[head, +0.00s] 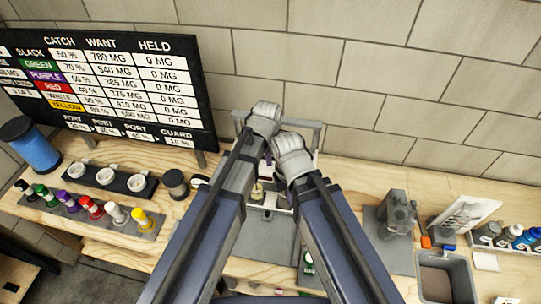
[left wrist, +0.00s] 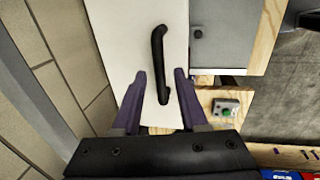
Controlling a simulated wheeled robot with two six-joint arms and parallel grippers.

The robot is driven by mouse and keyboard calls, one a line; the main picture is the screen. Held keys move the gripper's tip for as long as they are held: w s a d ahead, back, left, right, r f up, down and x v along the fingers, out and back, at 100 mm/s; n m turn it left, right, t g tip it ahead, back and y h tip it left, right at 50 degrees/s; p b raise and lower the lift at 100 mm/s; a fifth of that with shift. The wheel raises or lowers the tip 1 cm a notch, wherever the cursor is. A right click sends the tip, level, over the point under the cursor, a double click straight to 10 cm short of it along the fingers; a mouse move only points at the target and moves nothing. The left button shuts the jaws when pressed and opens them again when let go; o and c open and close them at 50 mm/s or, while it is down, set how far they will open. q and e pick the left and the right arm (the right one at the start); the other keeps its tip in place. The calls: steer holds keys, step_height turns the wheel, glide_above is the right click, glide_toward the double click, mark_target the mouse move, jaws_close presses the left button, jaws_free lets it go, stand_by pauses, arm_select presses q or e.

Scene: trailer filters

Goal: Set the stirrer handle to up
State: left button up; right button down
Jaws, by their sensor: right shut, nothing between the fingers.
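The black stirrer handle (left wrist: 158,68) is a long curved bar on a white panel (left wrist: 115,40) in the left wrist view. It runs nearly upright in that picture. My left gripper (left wrist: 159,73) is open, with one purple finger on each side of the handle's lower part. Gaps show between the fingers and the handle. In the head view my left gripper (head: 266,156) is mostly hidden by my own wrists, and the handle cannot be made out. My right gripper (head: 291,186) is just below and right of it in that view, shut and empty, its fingertips largely covered by my arm.
A grey frame (head: 318,135) stands behind my wrists near the block wall. A small box with a green button (left wrist: 226,107) lies right of the panel. Coloured bottles (head: 92,207) and a black board (head: 110,85) are left; a grey bin (head: 437,262) is right.

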arm_select(q)
jaws_close()
stand_by(1.2)
